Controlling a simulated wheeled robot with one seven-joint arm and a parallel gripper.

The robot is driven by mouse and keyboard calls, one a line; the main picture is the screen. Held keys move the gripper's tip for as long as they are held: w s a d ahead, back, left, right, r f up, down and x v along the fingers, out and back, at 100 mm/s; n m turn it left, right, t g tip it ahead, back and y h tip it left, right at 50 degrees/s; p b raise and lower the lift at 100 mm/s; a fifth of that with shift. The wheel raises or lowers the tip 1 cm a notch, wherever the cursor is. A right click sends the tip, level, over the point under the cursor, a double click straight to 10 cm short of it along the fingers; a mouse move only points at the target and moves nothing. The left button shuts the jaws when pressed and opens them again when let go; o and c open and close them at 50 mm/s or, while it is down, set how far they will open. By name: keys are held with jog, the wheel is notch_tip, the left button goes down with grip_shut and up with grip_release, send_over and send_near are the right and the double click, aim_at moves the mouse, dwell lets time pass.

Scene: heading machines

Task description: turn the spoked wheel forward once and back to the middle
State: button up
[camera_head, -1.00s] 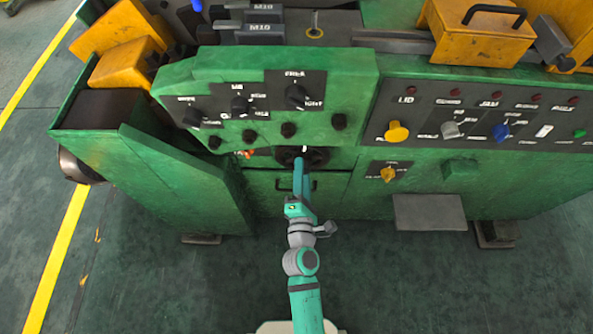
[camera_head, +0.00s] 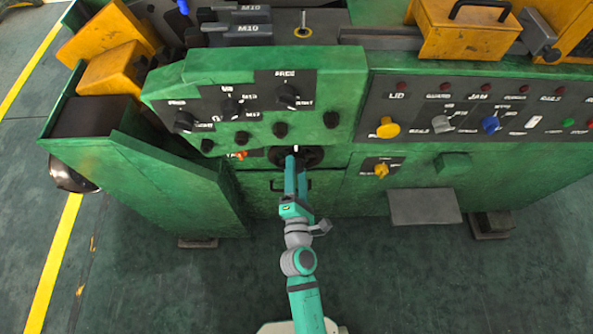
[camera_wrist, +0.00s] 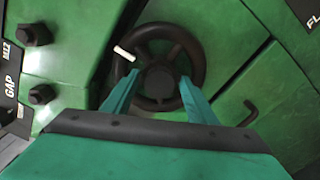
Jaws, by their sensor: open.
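The spoked wheel (camera_wrist: 193,47) is a black handwheel with several spokes, a round hub and a white mark on its upper left rim in the wrist view. In the head view the wheel (camera_head: 314,157) sits below the knob panel, partly hidden behind my gripper. My gripper (camera_wrist: 158,82) is open, its two teal fingers apart in front of the wheel's lower half, one at each side of the hub. Whether the fingers touch the rim or spokes I cannot tell. My gripper also shows in the head view (camera_head: 294,162).
A knob panel (camera_head: 262,97) juts out above the wheel, with dark bolts (camera_wrist: 40,94) close to its left in the wrist view. A black hooked handle (camera_wrist: 250,112) is at the wheel's right. A button panel (camera_head: 470,110) and a grey step (camera_head: 424,207) lie further right.

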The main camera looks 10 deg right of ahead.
jog(key=s, duration=1)
jog(key=shift+s+a, duration=0.4)
jog(key=shift+a, duration=0.05)
jog(key=shift+w, duration=0.1)
dwell(0.4)
